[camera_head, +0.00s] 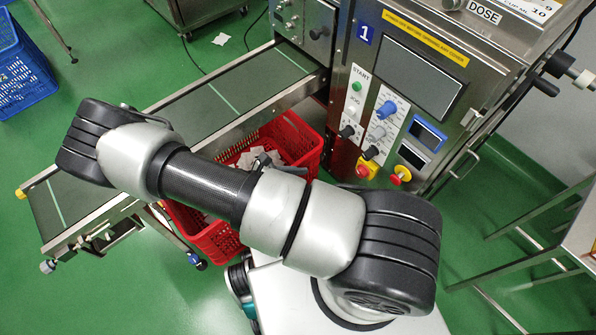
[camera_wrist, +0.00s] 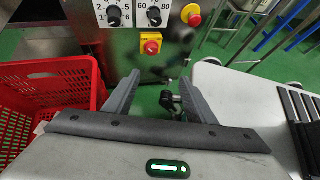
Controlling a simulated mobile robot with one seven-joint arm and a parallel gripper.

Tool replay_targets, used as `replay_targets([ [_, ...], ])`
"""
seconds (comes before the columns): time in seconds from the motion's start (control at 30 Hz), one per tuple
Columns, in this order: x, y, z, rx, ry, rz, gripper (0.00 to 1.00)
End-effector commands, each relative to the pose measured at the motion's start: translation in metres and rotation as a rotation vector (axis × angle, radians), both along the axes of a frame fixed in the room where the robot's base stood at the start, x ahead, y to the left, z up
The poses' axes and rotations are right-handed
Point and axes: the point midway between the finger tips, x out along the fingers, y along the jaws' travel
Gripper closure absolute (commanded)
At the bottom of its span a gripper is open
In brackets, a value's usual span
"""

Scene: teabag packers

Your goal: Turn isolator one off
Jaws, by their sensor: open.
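A red rotary switch on a yellow plate, which looks like the isolator (camera_head: 367,167), is low on the front of the steel machine marked 1 (camera_head: 364,34). In the wrist view, the isolator (camera_wrist: 151,44) is upper middle, ahead of my gripper and apart from it. I cannot read its position. My gripper (camera_wrist: 159,78) is open and empty, its two grey fingers apart below the isolator in the picture. In the head view my gripper cannot be made out; my arm crosses the middle.
A red emergency button (camera_wrist: 191,15) is right of the isolator; black dials (camera_wrist: 114,15) are above it. A red crate (camera_wrist: 50,92) stands at left, close to my gripper. A conveyor (camera_head: 235,95) runs left from the machine. A metal-framed table (camera_head: 580,235) is at right.

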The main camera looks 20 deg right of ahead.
Motion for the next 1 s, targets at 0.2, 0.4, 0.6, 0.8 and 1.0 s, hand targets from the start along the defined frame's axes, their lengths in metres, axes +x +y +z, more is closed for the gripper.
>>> replay_targets([
  [0.2, 0.003, 0.012, 0.029, 0.061, -0.046, -0.084, 0.50],
  [0.4, 0.003, 0.016, 0.036, 0.080, -0.060, -0.111, 0.50],
  [0.6, 0.004, 0.016, 0.036, 0.081, -0.061, -0.111, 0.50],
  [0.8, 0.004, 0.016, 0.036, 0.080, -0.061, -0.111, 0.50],
  [1.0, 0.005, 0.018, 0.039, 0.088, -0.067, -0.119, 0.50],
])
